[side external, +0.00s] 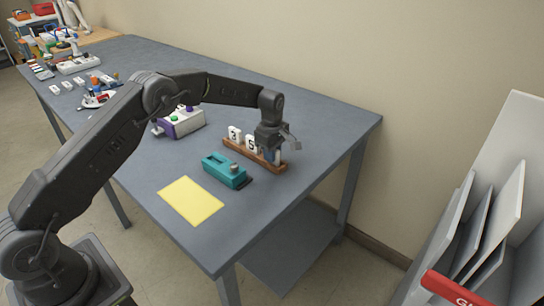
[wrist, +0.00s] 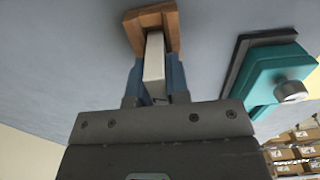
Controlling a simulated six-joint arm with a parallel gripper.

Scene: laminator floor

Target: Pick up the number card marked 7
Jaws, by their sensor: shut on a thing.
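A wooden rack (side external: 240,151) stands on the grey table with white number cards in it. The card marked 3 (side external: 235,134) and the card marked 5 (side external: 251,144) stand upright at its left and middle. My gripper (side external: 271,156) is at the rack's right end. In the wrist view its two fingers (wrist: 155,78) are closed on both sides of a white card (wrist: 154,55), seen edge-on. The number on this held card cannot be read in either view. Its end is at the wooden rack (wrist: 172,20); whether it still touches the rack is unclear.
A teal device with a knob (side external: 225,170) lies close in front of the rack, also in the wrist view (wrist: 272,82). A yellow sheet (side external: 190,200) lies nearer the front. A purple-white box (side external: 183,124) stands left of the rack. The table's right end is clear.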

